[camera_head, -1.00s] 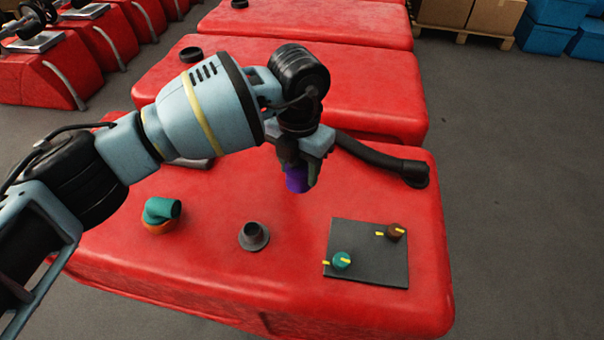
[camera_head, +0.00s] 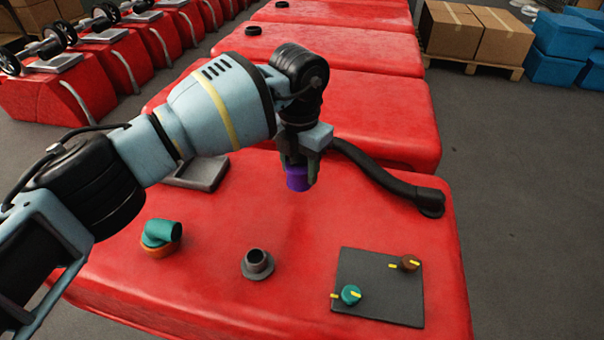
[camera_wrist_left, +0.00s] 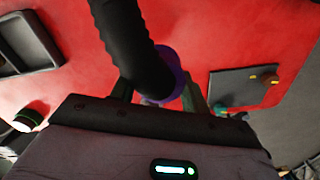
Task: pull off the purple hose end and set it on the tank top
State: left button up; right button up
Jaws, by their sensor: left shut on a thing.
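The purple hose end (camera_head: 298,180) is a short cuff on a black ribbed hose. My left gripper (camera_head: 300,172) is shut on it and holds it clear of the grey port, over the red tank top (camera_head: 215,285). The bare grey flanged port (camera_head: 257,264) stands open on the tank, nearer than the gripper. In the left wrist view my gripper's fingers (camera_wrist_left: 158,95) straddle the purple cuff (camera_wrist_left: 178,68), and the black hose (camera_wrist_left: 132,40) rises from it. The hose (camera_head: 375,175) runs right to a black elbow fitting on the tank. My right gripper is not in view.
A teal elbow on an orange base (camera_head: 162,236) stands left of the port. A dark panel (camera_head: 375,310) with a teal and a brown knob lies to the right. A grey square hatch (camera_head: 198,173) lies behind my arm. Red tank surface is bare between the port and the panel.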

aim_at(293, 163)
pick_arm(q)
jog(key=w+a+b, duration=0.1)
jog(key=w+b, duration=0.4)
jog(key=w, duration=0.1)
jog(key=shift+a, duration=0.3)
dwell(0.7)
dwell(0.3)
jog(key=shift+f, duration=0.2)
jog(key=shift+f+b, duration=0.4)
jog(key=shift+f, duration=1.9)
jog(key=shift+w+f+b, duration=0.1)
jog(key=shift+f+b, duration=0.5)
jog(key=shift+f, duration=1.15)
